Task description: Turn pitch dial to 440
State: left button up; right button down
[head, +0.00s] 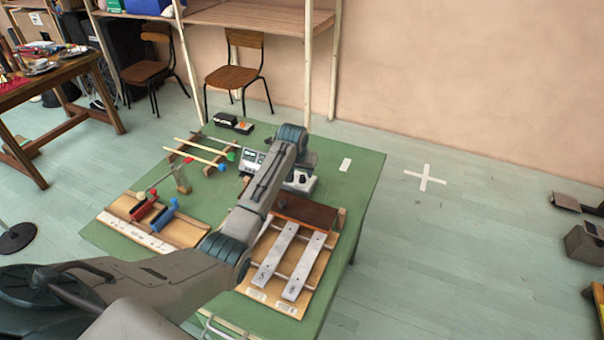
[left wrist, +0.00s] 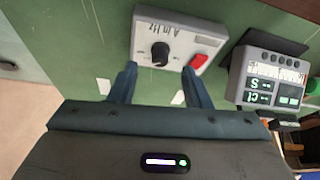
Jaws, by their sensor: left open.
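The pitch dial (left wrist: 160,52) is a black knob on a light grey box (left wrist: 206,38) labelled "A in Hz", with a red switch (left wrist: 199,62) beside it. In the head view the box (head: 309,187) is partly hidden by my left arm. My left gripper (left wrist: 160,68) is open, its dark blue fingers pointing at the box with the dial between and just beyond the tips. I cannot tell whether the fingers touch the box. A grey meter with lit green displays (left wrist: 272,86) stands to the right in the wrist view. My right gripper is not in view.
The green table holds a wooden frame with two metal bars (head: 272,258), a wooden tray with red and blue items (head: 122,208), and mallets on a rack (head: 200,152). A white strip (head: 345,164) lies on the clear far-right part of the table.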

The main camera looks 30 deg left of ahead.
aim_at(303, 176)
pick_arm(q)
jog(key=shift+x, duration=1.75)
jog(key=shift+c, duration=0.4)
grip_shut()
